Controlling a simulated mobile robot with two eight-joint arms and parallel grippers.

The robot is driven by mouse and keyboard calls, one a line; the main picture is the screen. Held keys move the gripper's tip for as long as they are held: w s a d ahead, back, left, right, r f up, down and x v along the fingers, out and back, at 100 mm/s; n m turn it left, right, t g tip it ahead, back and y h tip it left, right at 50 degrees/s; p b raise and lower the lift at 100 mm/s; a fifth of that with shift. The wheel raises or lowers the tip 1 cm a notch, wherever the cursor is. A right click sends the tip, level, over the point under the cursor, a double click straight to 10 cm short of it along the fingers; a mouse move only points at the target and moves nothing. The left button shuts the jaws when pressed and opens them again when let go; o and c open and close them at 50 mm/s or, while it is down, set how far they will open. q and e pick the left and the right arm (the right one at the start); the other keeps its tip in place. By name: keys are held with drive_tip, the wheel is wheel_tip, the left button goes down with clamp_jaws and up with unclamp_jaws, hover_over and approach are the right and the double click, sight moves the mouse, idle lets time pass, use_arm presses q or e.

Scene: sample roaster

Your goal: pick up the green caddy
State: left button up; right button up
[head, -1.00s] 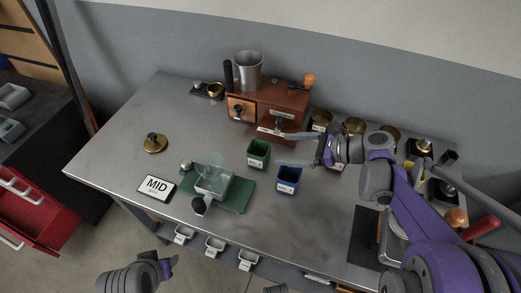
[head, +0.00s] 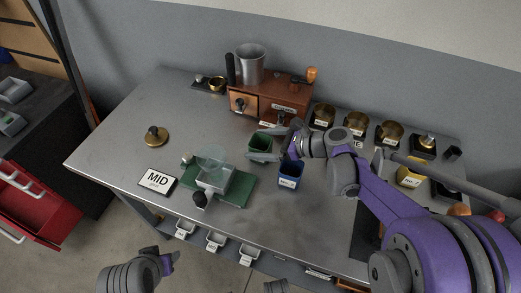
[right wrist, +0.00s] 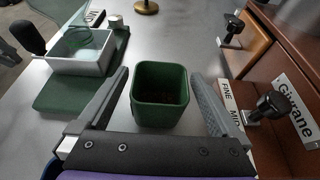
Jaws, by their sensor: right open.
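The green caddy (head: 259,146) is a small open square cup standing upright on the grey table, in front of the wooden grinder box. In the right wrist view the green caddy (right wrist: 160,92) sits between the two fingers of my right gripper (right wrist: 162,100), with a gap on each side, dark inside. My right gripper (head: 270,146) is open around the caddy and reaches it from the right. My left gripper (head: 168,262) is low at the front, off the table's edge, far from the caddy; its jaws are not clear.
A blue caddy (head: 290,176) stands just right and in front. A scale (head: 215,180) with a glass dish on a green mat (head: 238,190) is at the left front. The wooden grinder (head: 275,98) stands close behind.

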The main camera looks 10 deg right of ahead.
drive_tip(key=c, duration=1.5)
